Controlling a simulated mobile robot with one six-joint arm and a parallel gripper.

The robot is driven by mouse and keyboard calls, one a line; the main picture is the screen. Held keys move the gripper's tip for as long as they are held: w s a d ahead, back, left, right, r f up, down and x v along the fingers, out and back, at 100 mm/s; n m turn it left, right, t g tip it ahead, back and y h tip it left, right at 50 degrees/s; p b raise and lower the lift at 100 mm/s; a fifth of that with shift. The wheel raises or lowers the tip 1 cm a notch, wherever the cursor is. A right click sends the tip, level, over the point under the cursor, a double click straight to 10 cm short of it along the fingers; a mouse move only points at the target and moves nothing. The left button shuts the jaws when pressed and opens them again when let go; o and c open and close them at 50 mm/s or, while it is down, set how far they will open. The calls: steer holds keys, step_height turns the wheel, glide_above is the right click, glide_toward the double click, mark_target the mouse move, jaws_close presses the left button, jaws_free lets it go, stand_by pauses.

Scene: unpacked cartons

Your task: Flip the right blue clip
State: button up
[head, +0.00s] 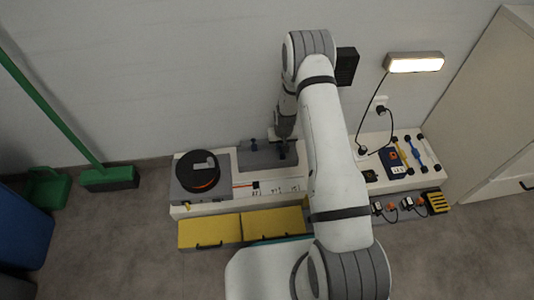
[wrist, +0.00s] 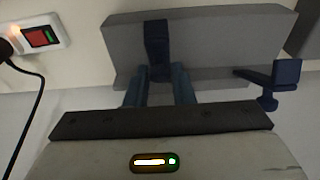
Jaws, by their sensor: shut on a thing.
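The right blue clip (wrist: 156,45) stands on the grey block (wrist: 218,48), centred in the wrist view. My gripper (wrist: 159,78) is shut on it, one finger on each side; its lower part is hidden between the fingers. The other blue clip (wrist: 285,78) is on the same block, to the right in the wrist view and to the left in the head view (head: 253,146). In the head view my gripper (head: 285,147) is at the right part of the grey block (head: 262,160), and the held clip is mostly hidden there.
A round black device (head: 198,171) stands left on the workbench, above yellow drawers (head: 273,222). A blue meter (head: 393,163) and several tools lie to the right. The wall is close behind the block. A red switch (wrist: 42,36) with a black cable shows in the wrist view.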

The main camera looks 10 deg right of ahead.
steer(key=shift+w+r, duration=0.2)
steer(key=shift+w, duration=0.15)
steer(key=shift+w+r, duration=0.4)
steer(key=shift+w, duration=0.45)
jaws_close()
steer(key=shift+w+r+b, duration=0.35)
steer(key=shift+w, duration=0.4)
